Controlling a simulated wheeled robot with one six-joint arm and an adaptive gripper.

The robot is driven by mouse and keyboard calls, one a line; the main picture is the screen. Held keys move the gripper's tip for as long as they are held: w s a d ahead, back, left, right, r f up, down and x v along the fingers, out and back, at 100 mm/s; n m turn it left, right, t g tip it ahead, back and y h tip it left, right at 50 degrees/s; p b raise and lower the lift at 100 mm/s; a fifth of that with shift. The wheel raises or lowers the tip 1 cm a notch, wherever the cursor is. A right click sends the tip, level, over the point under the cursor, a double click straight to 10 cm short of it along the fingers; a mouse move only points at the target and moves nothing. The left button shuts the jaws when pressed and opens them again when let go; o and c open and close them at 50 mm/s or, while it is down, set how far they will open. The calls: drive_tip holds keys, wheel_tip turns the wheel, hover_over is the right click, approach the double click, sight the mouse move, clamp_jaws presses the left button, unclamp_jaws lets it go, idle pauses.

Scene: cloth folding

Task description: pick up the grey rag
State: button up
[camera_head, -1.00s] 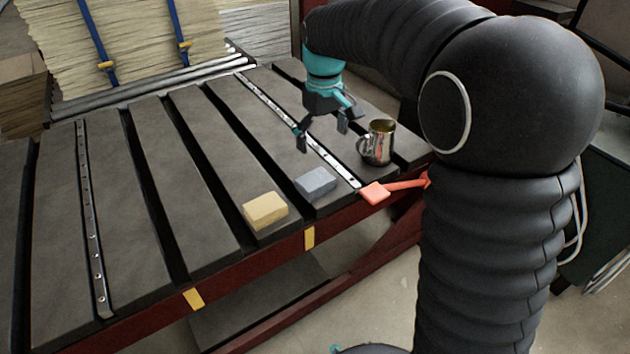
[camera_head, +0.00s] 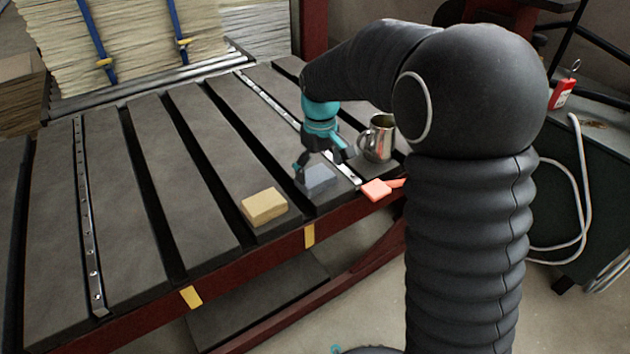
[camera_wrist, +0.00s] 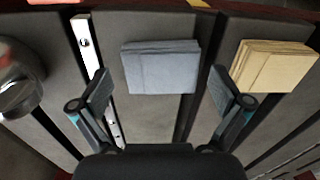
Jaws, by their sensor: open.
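The grey rag (camera_head: 319,178) is a folded, blue-grey block of cloth lying flat on a dark slat near the table's front edge. It also shows whole in the wrist view (camera_wrist: 160,66), ahead of and between my fingers. My gripper (camera_head: 320,168) is open and empty, close above and behind the rag in the head view, and partly covers it there. In the wrist view my gripper (camera_wrist: 163,100) has its two fingers spread wider than the rag. I see no finger touching the rag.
A folded yellow cloth (camera_head: 264,205) lies left of the rag. A metal mug (camera_head: 378,140) stands at the right, near my gripper. An orange-red item (camera_head: 376,190) lies at the front edge. Dark gaps and a perforated metal rail (camera_head: 270,103) run between the slats of the table (camera_head: 150,190).

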sight(319, 178)
wheel_tip(319, 178, down, 3)
drive_tip(key=shift+f, duration=0.2)
drive_tip(key=c, duration=0.8)
drive_tip(key=shift+r, duration=0.1)
wheel_tip(319, 178, up, 4)
drive_tip(key=shift+r+p, duration=0.2)
drive_tip(key=shift+p, duration=0.1)
drive_tip(key=s+d+r, duration=0.1)
drive_tip(key=d+r, duration=0.1)
drive_tip(key=d, duration=0.1)
drive_tip(key=s+d+r, duration=0.1)
drive_tip(key=d+r, duration=0.1)
drive_tip(key=d, duration=0.2)
drive_tip(key=s+d+r+p, duration=0.1)
drive_tip(key=d+r, duration=0.1)
drive_tip(key=d, duration=0.2)
drive_tip(key=shift+d+r, duration=0.1)
drive_tip(key=shift+r, duration=0.15)
